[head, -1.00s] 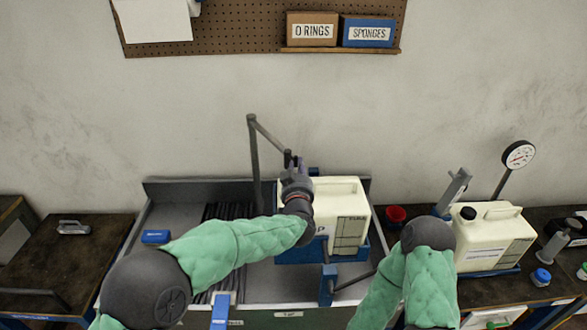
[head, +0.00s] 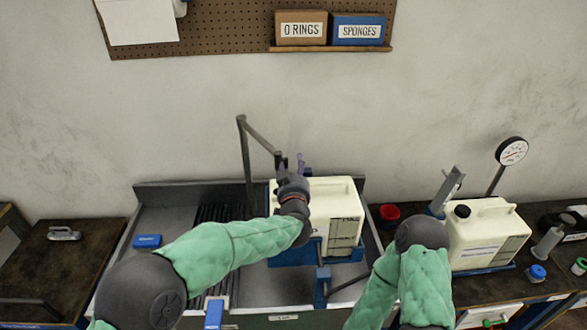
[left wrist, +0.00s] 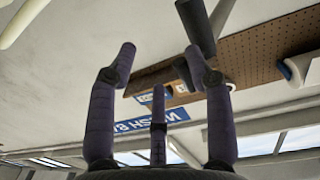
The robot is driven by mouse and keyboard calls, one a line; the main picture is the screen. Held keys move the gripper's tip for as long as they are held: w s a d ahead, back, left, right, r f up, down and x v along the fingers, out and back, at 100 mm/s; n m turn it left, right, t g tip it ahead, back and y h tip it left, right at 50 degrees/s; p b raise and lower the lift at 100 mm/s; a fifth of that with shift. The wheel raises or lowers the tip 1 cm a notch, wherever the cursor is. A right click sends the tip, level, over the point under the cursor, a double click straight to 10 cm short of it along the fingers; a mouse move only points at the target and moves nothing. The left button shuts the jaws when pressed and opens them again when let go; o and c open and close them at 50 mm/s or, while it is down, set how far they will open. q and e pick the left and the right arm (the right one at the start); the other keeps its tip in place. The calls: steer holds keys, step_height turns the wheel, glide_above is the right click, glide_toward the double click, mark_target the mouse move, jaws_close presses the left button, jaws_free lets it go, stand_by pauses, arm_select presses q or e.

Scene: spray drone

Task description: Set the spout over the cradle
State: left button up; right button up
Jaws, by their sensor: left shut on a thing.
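The spout (head: 258,138) is a dark grey bent pipe. It rises from the back of the sink and its arm slants down to the right toward my left gripper (head: 291,166). My left gripper is shut on the spout's end, partly hidden by my own wrist. In the left wrist view its purple-grey fingers (left wrist: 160,70) stand apart, with a dark bar (left wrist: 196,26) by the right fingertip. The blue cradle (head: 290,257) sits in the sink with a cream tank (head: 345,207) in it. The gripper covers the tank's left rear corner.
The grey sink (head: 170,215) has dark slats on its left and a blue block (head: 147,241). A blue clamp-like piece (head: 321,287) stands at the front. On the right bench are a second cream tank (head: 485,235), a gauge (head: 512,151) and a red cup (head: 389,213).

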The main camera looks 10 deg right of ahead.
arm_select(q)
steer(key=shift+s+r, duration=0.1)
steer(key=shift+r, duration=0.85)
steer(key=s+a+f, duration=0.1)
steer(key=s, duration=1)
steer(key=shift+s+a+f, duration=0.3)
steer(key=shift+s+f, duration=0.05)
steer(key=shift+f, duration=0.05)
